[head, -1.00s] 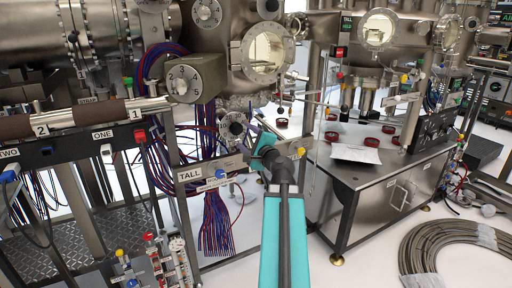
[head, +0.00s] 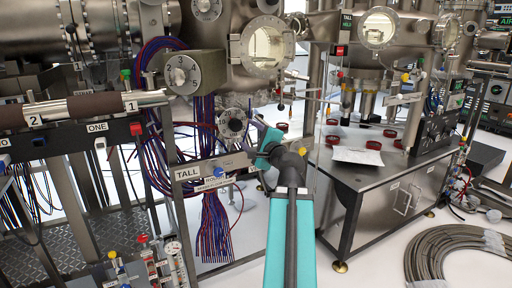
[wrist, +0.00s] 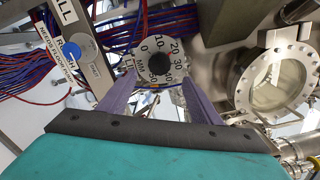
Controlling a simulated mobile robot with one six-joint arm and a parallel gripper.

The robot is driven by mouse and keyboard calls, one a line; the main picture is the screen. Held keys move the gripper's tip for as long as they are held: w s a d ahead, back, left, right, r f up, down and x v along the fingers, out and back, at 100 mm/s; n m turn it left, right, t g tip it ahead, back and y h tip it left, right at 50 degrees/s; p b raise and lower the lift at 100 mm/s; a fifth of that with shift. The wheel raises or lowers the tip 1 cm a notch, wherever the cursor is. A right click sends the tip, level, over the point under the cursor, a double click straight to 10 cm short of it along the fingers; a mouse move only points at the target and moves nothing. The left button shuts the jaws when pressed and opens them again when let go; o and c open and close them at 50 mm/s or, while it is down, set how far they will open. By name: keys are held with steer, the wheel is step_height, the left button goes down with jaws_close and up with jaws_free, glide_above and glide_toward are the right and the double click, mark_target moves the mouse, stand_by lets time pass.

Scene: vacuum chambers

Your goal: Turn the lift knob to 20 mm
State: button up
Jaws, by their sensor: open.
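In the head view my gripper (head: 262,138) is partly hidden by my own arm.
A round glass window (wrist: 278,82) is close on the right in the wrist view. A blue button (wrist: 72,47) and a "TALL" label (wrist: 62,10) are at left. Red and blue cables (wrist: 45,70) hang behind. A steel bench (head: 365,180) stands right in the head view.

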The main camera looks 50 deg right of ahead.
steer(key=shift+s+a+f+b, duration=0.1)
steer(key=shift+s+f+b, duration=0.1)
steer(key=shift+b, duration=0.35)
steer(key=shift+b+v, duration=2.05)
steer(key=shift+b, duration=1.25)
steer(key=shift+r, duration=0.15)
